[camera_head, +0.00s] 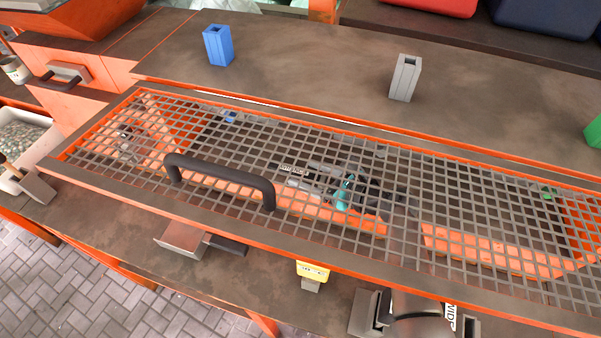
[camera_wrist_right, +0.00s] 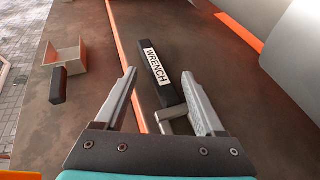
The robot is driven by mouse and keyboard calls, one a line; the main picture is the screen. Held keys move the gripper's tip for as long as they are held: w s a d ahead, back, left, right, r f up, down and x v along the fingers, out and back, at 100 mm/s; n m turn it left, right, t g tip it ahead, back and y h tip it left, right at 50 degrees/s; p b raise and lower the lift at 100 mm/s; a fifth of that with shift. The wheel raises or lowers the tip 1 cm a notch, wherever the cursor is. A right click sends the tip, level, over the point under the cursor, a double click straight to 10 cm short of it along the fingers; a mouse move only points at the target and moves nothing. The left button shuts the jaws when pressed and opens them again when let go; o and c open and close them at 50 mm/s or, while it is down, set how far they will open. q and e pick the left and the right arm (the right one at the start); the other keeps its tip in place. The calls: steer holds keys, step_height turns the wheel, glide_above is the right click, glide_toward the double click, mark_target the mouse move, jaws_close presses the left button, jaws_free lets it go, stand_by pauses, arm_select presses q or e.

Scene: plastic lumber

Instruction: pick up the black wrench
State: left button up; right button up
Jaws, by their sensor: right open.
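The black wrench (camera_wrist_right: 155,66) shows in the right wrist view as a black handle with a white label reading WRENCH. A grey metal part shows at its near end. It lies on the brown worktop. My right gripper (camera_wrist_right: 159,76) is open, its two grey fingers on either side of the wrench in the picture. The wrench shows between them, and I see no contact with the handle. My left gripper is not in view.
A mesh lid (camera_head: 330,150) with a black handle (camera_head: 220,178) covers a long bin of tools. A grey metal box-like piece (camera_head: 182,240) and a yellow object (camera_head: 312,272) are on the front ledge. Blue (camera_head: 218,45) and grey (camera_head: 405,78) blocks stand behind.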

steer(key=shift+w+a+f, duration=0.1)
steer(key=shift+a, duration=0.05)
jaws_close()
stand_by(0.5)
